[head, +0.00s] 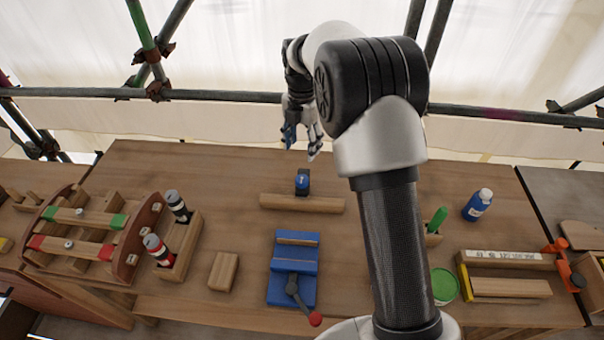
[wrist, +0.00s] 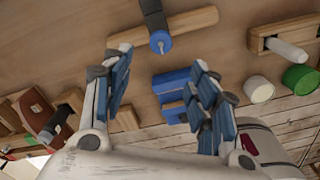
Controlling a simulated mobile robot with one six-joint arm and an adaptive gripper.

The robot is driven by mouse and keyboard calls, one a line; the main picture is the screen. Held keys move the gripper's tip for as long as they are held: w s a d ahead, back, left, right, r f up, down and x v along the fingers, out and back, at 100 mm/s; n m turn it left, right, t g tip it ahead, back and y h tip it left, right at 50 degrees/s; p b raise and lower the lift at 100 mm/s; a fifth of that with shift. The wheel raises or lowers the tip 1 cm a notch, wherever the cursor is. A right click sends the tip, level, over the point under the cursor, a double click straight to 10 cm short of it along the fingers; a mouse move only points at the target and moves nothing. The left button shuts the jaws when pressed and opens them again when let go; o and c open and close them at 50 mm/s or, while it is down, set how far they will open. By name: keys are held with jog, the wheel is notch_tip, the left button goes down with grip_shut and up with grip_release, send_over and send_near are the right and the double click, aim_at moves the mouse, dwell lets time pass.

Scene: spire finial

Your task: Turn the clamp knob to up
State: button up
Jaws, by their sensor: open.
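A small blue knob (head: 302,181) with a white mark on its face sits on a black mount at the back middle of the bench. The mount stands by a wooden bar (head: 325,204). The wrist view shows the knob (wrist: 160,43) beyond the fingers, with a pale pin-like mark; its exact direction is too small to tell. My gripper (head: 301,146) is open and empty, above and behind the knob in the head view. In the wrist view the blue-padded fingers of my gripper (wrist: 160,62) are spread wide, apart from the knob.
A blue vise (head: 296,252) with a red-tipped handle stands in front of the bar. A wooden block (head: 223,271) and a holder (head: 180,262) with two bottles are left. A blue bottle (head: 477,205) and green lid (head: 444,286) are right. Scaffold pipes run behind.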

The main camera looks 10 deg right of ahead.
aim_at(302, 178)
notch_tip(302, 178, down, 13)
jog(key=m+b, duration=0.4)
jog(key=m, duration=0.7)
jog(key=m+b, duration=0.4)
jog(key=m, duration=0.7)
jog(key=shift+s+f, duration=0.1)
jog(key=shift+f, duration=0.1)
jog(key=c, duration=1.1)
jog(key=shift+o, duration=0.2)
jog(key=shift+r+p, duration=0.1)
jog(key=shift+p, duration=0.2)
jog(key=shift+n, duration=0.6)
